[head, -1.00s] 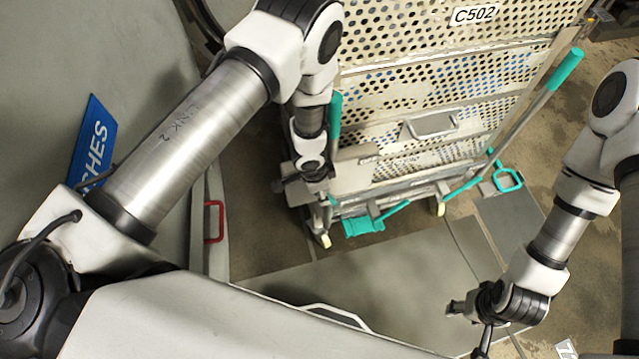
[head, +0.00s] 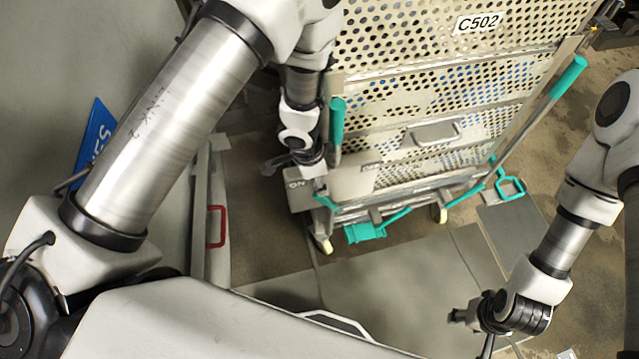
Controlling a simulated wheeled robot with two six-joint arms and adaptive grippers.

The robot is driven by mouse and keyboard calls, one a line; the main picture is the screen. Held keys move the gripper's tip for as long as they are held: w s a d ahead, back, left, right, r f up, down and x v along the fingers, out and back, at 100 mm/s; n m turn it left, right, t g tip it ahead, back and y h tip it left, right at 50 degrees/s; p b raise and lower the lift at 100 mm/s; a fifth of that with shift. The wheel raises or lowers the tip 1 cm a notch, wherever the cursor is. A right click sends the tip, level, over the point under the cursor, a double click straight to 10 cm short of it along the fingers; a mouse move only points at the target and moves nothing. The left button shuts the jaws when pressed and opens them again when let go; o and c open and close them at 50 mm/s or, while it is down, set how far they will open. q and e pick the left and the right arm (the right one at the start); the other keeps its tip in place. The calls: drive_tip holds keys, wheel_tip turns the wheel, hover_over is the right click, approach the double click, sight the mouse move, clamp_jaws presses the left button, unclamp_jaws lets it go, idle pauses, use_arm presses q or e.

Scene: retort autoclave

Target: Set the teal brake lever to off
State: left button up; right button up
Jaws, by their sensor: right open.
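A cart marked C502 fills the upper middle and right. A grey box with an "ON" label (head: 297,184) sits at its lower left corner, and a small teal lever (head: 325,202) shows just beside it. A wider teal pedal (head: 365,232) is under the cart's lower edge. I cannot tell for certain which teal part is the brake lever. My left gripper (head: 283,163) is just above the labelled box, apart from the small teal lever; its finger opening is unclear. My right gripper (head: 466,325) is open and empty over the floor at the lower right.
The cart's perforated side (head: 400,60) has upright push bars with teal grips (head: 337,120) at left and right (head: 567,76). A teal loop (head: 511,188) lies near its right wheel. A red handle (head: 215,226) is at left.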

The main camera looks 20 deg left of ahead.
sight(322, 199)
use_arm(q)
drive_tip(key=shift+n+t+h, duration=0.4)
drive_tip(key=shift+t+h, duration=0.3)
drive_tip(key=shift+h, duration=0.2)
drive_tip(key=f+b, duration=0.1)
drive_tip(key=b, duration=0.4)
drive_tip(key=a+f+b, duration=0.1)
drive_tip(key=f+b, duration=0.1)
drive_tip(key=b, duration=0.3)
drive_tip(key=a+f+b, duration=0.1)
drive_tip(key=f+b, duration=0.1)
drive_tip(key=b, duration=0.2)
drive_tip(key=shift+s+f+b, duration=0.25)
drive_tip(key=shift+s+b, duration=0.05)
drive_tip(key=shift+b, duration=0.1)
drive_tip(key=shift+w, duration=0.1)
drive_tip(key=shift+d+f, duration=0.2)
drive_tip(key=shift+f, duration=0.05)
drive_tip(key=x, duration=0.6)
drive_tip(key=shift+w+d+f, duration=0.15)
drive_tip(key=shift+w+f, duration=0.05)
clamp_jaws()
